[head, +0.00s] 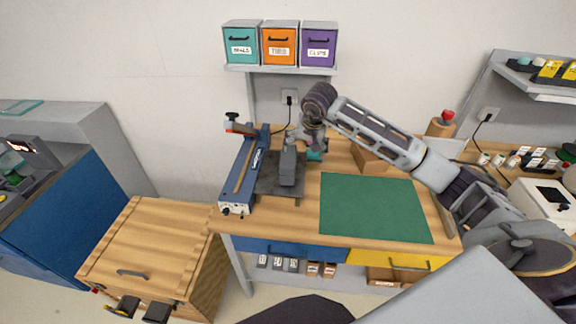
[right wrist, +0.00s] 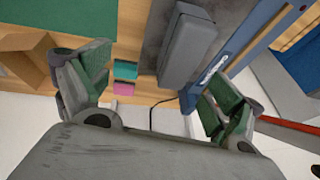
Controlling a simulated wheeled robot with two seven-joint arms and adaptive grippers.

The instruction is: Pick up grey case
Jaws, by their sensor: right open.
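The grey case (head: 288,167) is a long block with rounded edges. It lies on a dark grey plate (head: 268,187) on the wooden workbench, beside the blue bar tool. My right gripper (head: 306,142) is above the bench at the far end of the case, with its fingers pointing down. In the right wrist view, the case (right wrist: 188,45) shows beyond the open fingers (right wrist: 155,85), and nothing is between them. The gripper is apart from the case.
A blue bar tool (head: 245,175) stands left of the case. A green mat (head: 375,207) lies clear to the right, with a wooden block (head: 369,158) behind it. Labelled bins (head: 279,45) sit on a shelf above. A wooden cart (head: 150,245) stands at the lower left.

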